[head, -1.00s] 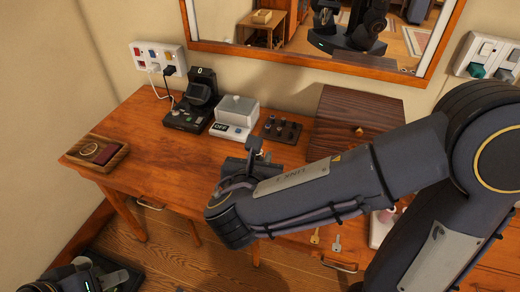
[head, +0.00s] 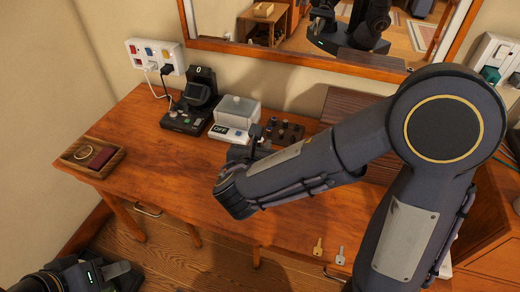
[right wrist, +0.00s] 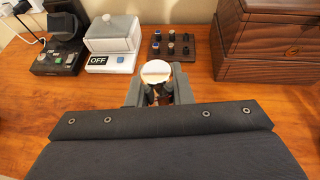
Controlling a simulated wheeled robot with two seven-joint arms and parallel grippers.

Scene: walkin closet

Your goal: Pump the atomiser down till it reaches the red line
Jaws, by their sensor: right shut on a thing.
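My right gripper (head: 258,140) is above the middle of the wooden table. In the right wrist view, the right gripper (right wrist: 157,92) is shut on a round thing with a pale, flat top and an orange-tinted rim (right wrist: 155,71). I cannot tell for sure whether this is the atomiser. No red line is visible. Part of a white item (head: 445,266) shows beside my right arm at the table's right, the rest hidden by the arm. My left gripper (head: 115,271) is low at the bottom left, away from the table; its fingers are not clear.
Behind the right gripper stand a black device (head: 190,118), a white box marked OFF (head: 235,115), a dark knob stand (right wrist: 173,50) and a wooden chest (right wrist: 265,40). A wooden tray (head: 92,158) lies at the left. Two keys (head: 318,246) lie in front. The table's left-middle is clear.

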